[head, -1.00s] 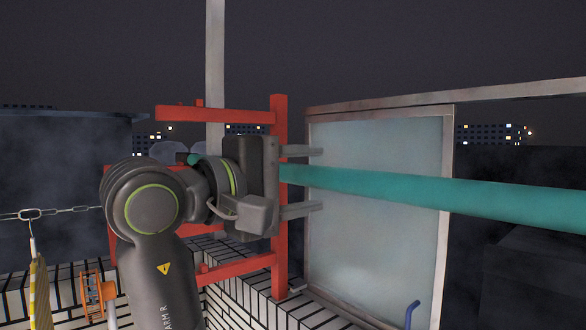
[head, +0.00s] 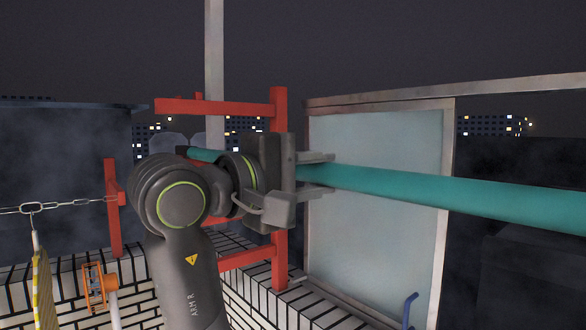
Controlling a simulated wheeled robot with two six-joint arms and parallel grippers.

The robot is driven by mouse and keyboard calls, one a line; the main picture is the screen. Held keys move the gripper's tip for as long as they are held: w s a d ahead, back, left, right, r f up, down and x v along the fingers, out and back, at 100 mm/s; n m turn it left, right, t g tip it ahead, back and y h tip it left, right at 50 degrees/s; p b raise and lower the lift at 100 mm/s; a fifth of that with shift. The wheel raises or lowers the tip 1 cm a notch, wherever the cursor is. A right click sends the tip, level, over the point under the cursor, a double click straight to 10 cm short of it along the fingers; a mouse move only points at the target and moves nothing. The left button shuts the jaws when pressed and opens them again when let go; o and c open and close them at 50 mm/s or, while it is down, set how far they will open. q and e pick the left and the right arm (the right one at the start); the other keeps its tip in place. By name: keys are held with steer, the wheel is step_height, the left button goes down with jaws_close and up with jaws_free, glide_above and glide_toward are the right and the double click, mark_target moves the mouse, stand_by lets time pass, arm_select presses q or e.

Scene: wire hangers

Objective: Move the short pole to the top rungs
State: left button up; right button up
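A teal pole (head: 440,190) runs from the right edge across to my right gripper (head: 320,175). Its far left end (head: 205,155) shows behind the gripper. The gripper's two fingers lie above and below the pole in the picture, with narrow gaps. They look open, and I cannot tell whether they touch it. A red rack (head: 279,107) stands behind my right arm, with a top rung (head: 215,107) above the pole and a lower rung (head: 245,258) below it. My arm hides the rack's middle, so what bears the pole is hidden. My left gripper is out of view.
A framed glass panel (head: 375,240) stands behind the pole at right. A grey vertical post (head: 214,50) rises behind the rack. At left are a chain (head: 70,205), a striped yellow piece (head: 42,290) and an orange object (head: 95,288). A white brick wall (head: 60,285) runs low.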

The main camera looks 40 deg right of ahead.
jaws_close()
steer(key=shift+r, duration=0.1)
steer(key=shift+r+p, duration=1.4)
steer(key=shift+r, duration=0.05)
